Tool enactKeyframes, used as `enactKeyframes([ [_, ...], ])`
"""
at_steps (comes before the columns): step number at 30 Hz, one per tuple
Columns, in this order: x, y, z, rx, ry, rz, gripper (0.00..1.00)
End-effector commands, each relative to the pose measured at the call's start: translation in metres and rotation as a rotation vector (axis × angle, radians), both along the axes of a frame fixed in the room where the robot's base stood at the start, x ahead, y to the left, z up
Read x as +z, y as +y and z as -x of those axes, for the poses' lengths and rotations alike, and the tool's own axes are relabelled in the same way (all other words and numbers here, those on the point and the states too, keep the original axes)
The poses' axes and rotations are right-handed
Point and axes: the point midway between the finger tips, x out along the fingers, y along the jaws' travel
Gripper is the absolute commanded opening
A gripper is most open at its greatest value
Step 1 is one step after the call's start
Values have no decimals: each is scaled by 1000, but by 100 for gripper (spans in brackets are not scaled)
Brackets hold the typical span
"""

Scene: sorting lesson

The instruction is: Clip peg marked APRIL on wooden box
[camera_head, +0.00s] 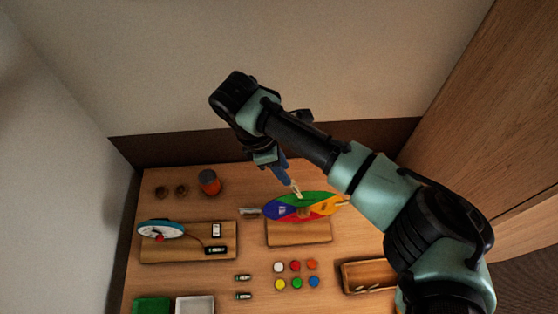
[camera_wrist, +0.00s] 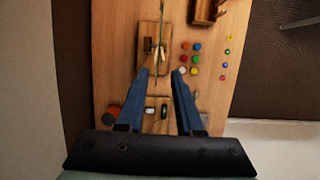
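A wheel of coloured segments (camera_head: 304,206) stands tilted on a wooden stand (camera_head: 298,232). It shows edge-on in the wrist view (camera_wrist: 160,32). Pale pegs show at its left side (camera_head: 250,212), right side (camera_head: 340,204) and far edge (camera_head: 296,190). No lettering is readable, so I cannot tell which is APRIL. A wooden box (camera_head: 345,277) with some pegs inside stands at front right; it also shows in the wrist view (camera_wrist: 203,12). My gripper (camera_head: 287,179) is above the wheel's far side. Its blue fingers (camera_wrist: 161,74) are apart, with nothing visibly held.
Several coloured discs (camera_head: 296,266) lie left of the box. A clock-like dial (camera_head: 160,229) rests on a board (camera_head: 190,252) at left. An orange-and-dark jar (camera_head: 209,182) stands at back left. Green (camera_head: 152,305) and white (camera_head: 195,305) trays lie at front left.

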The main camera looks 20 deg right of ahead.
Motion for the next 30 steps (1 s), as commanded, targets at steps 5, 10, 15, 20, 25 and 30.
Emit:
enactKeyframes([
  [5,-20,-5,1,1,-2,1,35],
  [10,-39,-10,3,0,-1,-2,35],
  [15,-53,-15,5,-1,-1,-3,35],
  [20,-59,-18,5,-1,-3,0,35],
  [25,-59,-18,5,0,-2,0,35],
  [30,-59,-18,5,0,-2,0,21],
])
